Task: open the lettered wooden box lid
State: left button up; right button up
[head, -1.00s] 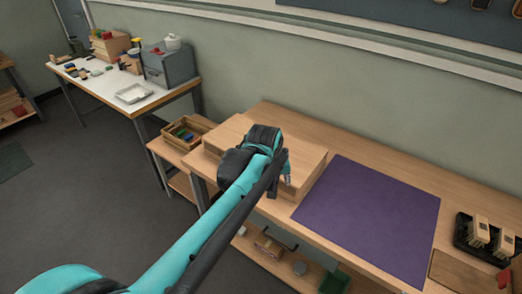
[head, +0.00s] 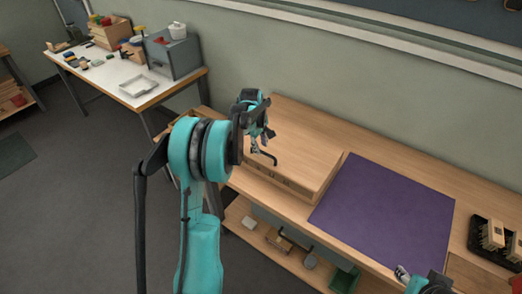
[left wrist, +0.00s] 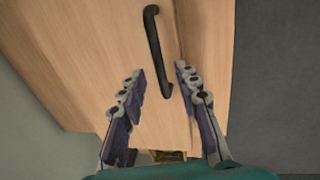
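The wooden box (head: 302,145) stands on the bench against the wall, left of the purple mat, its lid lying flat and shut. No lettering is readable on the lid; small dark marks show on the front face. A black bar handle (left wrist: 155,45) is on the wood, and in the head view it shows as a dark hook shape (head: 268,158) near the lid's front left. My right gripper (head: 402,273) shows only partly at the bottom edge.
A purple mat (head: 385,210) lies right of the box. A black tray (head: 487,240) with wooden blocks is at the far right. A lower shelf (head: 240,212) holds small items. A white-topped table (head: 105,72) stands at the back left.

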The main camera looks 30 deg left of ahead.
pick_arm(q)
jog(key=shift+w+d+f, duration=0.1)
jog(key=shift+w+f, duration=0.1)
jog(key=shift+f, duration=0.85)
grip_shut()
jog(key=shift+r, duration=0.1)
